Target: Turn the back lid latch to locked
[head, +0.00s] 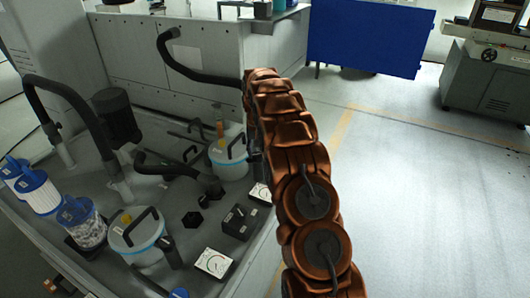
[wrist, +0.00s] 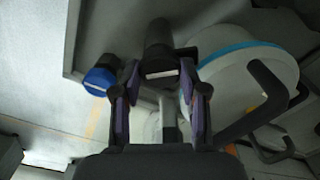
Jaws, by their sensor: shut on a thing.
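The back canister (head: 228,168) is white with a blue band, a pale lid (head: 228,150) and a black bar handle. In the wrist view its lid and side (wrist: 240,75) fill the upper right. The back lid latch (wrist: 158,48) appears as a black grip with a pale strip, above a grey stem. My gripper (wrist: 160,85) has a finger on each side of this latch and is shut on it. In the head view my copper arm hides the gripper and most of the latch. The latch's turn angle is hard to read.
A similar front canister (head: 137,240) stands nearer, with a black grip (head: 170,252) beside it. A blue cap (wrist: 100,80) is close to my left finger. Floor at right is clear.

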